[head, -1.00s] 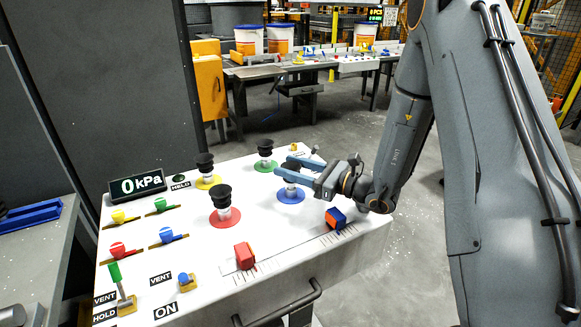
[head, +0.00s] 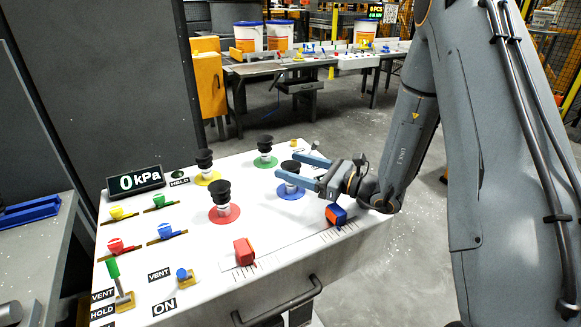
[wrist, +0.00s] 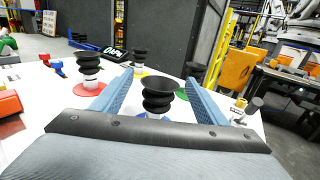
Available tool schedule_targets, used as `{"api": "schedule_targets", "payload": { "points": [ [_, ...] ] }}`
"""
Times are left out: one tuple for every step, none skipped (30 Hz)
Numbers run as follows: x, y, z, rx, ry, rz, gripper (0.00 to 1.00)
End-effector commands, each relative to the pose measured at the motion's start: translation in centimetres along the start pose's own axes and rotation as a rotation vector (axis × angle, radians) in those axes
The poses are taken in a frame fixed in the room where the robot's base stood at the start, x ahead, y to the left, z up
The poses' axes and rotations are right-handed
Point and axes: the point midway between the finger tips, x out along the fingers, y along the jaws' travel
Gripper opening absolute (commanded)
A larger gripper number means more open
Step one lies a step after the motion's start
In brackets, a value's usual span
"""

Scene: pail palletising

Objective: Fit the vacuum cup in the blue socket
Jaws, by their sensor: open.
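A black bellows vacuum cup (head: 290,171) stands upright on the blue socket (head: 291,193). The cup also shows in the wrist view (wrist: 158,94), ahead of my gripper and between the lines of its two fingers. My gripper (head: 314,170) is open and empty, with its fingers pointing left toward the cup. The fingertips are close to the cup but not closed on it. Other black cups stand on the red socket (head: 224,214), the yellow socket (head: 208,179) and the green socket (head: 265,161). In the wrist view my palm hides the near panel.
On the white panel (head: 150,262) are a red slider block (head: 244,252), a blue-and-orange block (head: 336,214) and several coloured levers. A gauge (head: 136,182) reads 0 kPa. A handle (head: 278,302) sticks out in front. Pails stand on a far bench.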

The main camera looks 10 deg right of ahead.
Motion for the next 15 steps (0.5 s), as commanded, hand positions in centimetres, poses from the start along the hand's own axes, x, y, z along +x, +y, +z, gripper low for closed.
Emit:
{"api": "schedule_targets", "payload": {
  "points": [
    [-0.9, -0.2, -0.1, 0.001, 0.0, -0.005, 0.67],
    [-1.4, -0.1, -0.1, 0.001, 0.0, -0.005, 0.67],
    [-2.1, -0.2, -0.1, 0.0, -0.001, -0.005, 0.67],
    [-2.6, -0.2, -0.1, -0.001, -0.001, -0.006, 0.67],
    [-3.1, -0.2, -0.1, 0.0, -0.001, -0.005, 0.67],
    [-3.8, -0.1, -0.1, 0.0, 0.0, -0.005, 0.67],
    [-4.2, -0.1, -0.1, 0.0, 0.0, -0.005, 0.67],
    [-4.6, -0.1, -0.1, -0.001, 0.0, -0.004, 0.67],
    [-5.2, -0.1, -0.1, -0.001, 0.0, -0.005, 0.67],
    [-5.5, -0.1, -0.1, -0.001, 0.0, -0.004, 0.67],
    [-5.8, -0.1, -0.1, -0.001, 0.0, -0.003, 0.67],
    [-6.1, 0.0, -0.1, 0.0, 0.0, -0.002, 0.67],
    [-6.3, 0.0, -0.1, 0.0, 0.0, -0.003, 0.67],
    [-6.4, 0.0, -0.1, 0.0, 0.0, -0.003, 0.67],
    [-6.5, 0.0, 0.0, 0.0, 0.0, -0.002, 0.67]
  ]
}}
